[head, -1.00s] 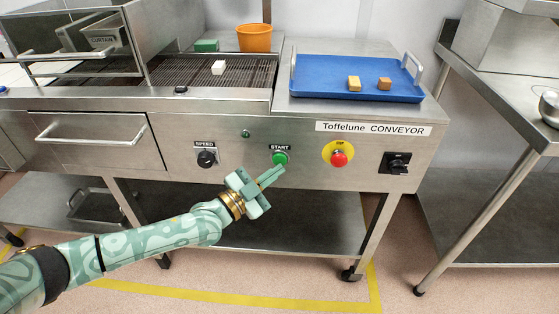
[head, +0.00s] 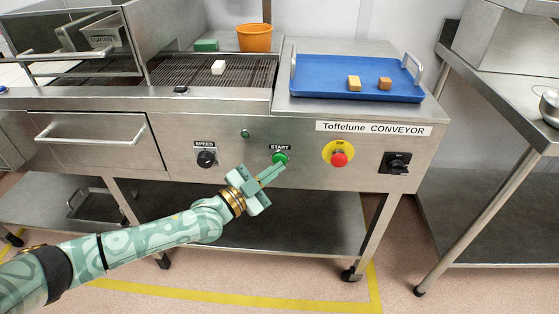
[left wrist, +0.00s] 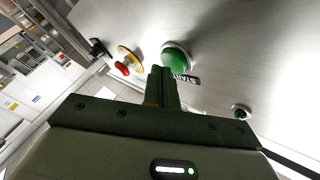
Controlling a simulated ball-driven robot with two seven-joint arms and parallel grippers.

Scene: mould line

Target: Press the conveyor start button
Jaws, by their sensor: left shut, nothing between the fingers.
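The green start button (head: 280,158) sits on the conveyor's steel front panel under the START label. It also shows in the left wrist view (left wrist: 176,58), just beyond my fingertips. My left gripper (head: 280,168) is shut and empty, its fingers pointing up and right at the button's lower edge. In the left wrist view the closed fingertips (left wrist: 158,70) are close below the button; whether they touch it I cannot tell. My right gripper is in neither view.
The red stop button (head: 339,159) on its yellow plate is right of the start button. A black speed knob (head: 206,158) is to the left, and a black rotary switch (head: 397,162) at far right. A blue tray (head: 330,90) with two small blocks stands on top.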

